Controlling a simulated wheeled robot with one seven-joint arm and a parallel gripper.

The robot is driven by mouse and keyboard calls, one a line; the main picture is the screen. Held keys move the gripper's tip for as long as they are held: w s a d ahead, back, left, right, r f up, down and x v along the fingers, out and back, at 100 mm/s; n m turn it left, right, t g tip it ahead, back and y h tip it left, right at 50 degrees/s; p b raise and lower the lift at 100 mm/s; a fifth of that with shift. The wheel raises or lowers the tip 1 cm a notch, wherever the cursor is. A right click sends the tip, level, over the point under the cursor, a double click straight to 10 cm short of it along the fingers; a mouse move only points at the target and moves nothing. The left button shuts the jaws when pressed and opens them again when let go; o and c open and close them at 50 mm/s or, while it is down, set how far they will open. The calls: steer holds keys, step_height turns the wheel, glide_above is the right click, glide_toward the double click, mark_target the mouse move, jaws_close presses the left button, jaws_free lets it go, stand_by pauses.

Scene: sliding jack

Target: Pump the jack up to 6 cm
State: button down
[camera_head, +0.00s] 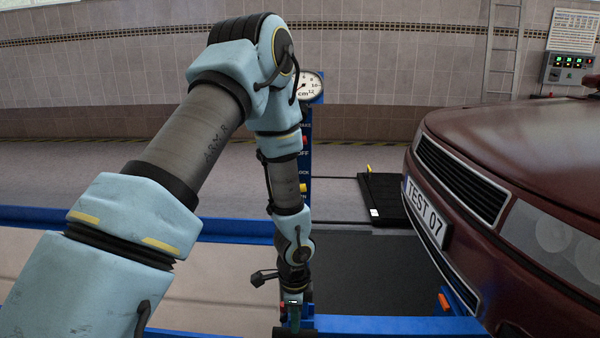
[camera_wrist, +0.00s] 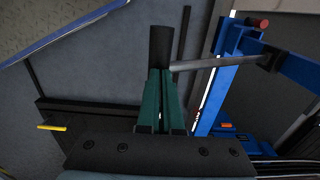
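The jack's blue column (camera_head: 306,140) stands behind my arm in the head view. Its round white gauge (camera_head: 309,86), marked in cm, is partly covered by my arm and I cannot read its needle surely. In the wrist view a grey lever bar (camera_wrist: 215,62) runs from the blue jack frame (camera_wrist: 225,85) to a black grip (camera_wrist: 161,45). My gripper's green fingers (camera_wrist: 161,74) are close together, with a narrow gap. Their tips overlap the lower end of the grip; contact is unclear. My gripper is low at the bottom of the head view (camera_head: 295,318).
A dark red car (camera_head: 520,160) with a TEST 07 plate (camera_head: 424,212) fills the right side. Blue rails (camera_head: 235,229) cross the floor. A black plate (camera_head: 383,197) lies behind the car's front. A ladder (camera_head: 502,50) and control box (camera_head: 568,68) are at the back wall.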

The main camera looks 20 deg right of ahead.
steer(key=shift+s+a+f+b, duration=0.1)
steer(key=shift+s+f+b, duration=0.15)
steer(key=shift+f, duration=0.15)
steer(key=shift+s+a+f+b, duration=0.1)
steer(key=shift+s+f+b, duration=0.1)
steer(key=shift+f, duration=0.2)
steer(key=shift+f, duration=0.1)
step_height(320, 180, down, 7)
steer(key=s+b, duration=0.2)
steer(key=b, duration=0.5)
steer(key=r+p, duration=0.2)
steer(key=w+r+p, duration=0.1)
steer(key=r+p, duration=0.2)
steer(key=w+r+p, duration=0.1)
steer(key=r+p, duration=0.1)
steer(key=p, duration=0.1)
steer(key=shift+r, duration=0.35)
steer(key=w+d+r+p, duration=0.1)
steer(key=w+r+p, duration=0.3)
steer(key=r+p, duration=0.3)
steer(key=shift+d+r+p, duration=0.2)
steer(key=shift+d+p, duration=0.2)
steer(key=shift+p, duration=0.85)
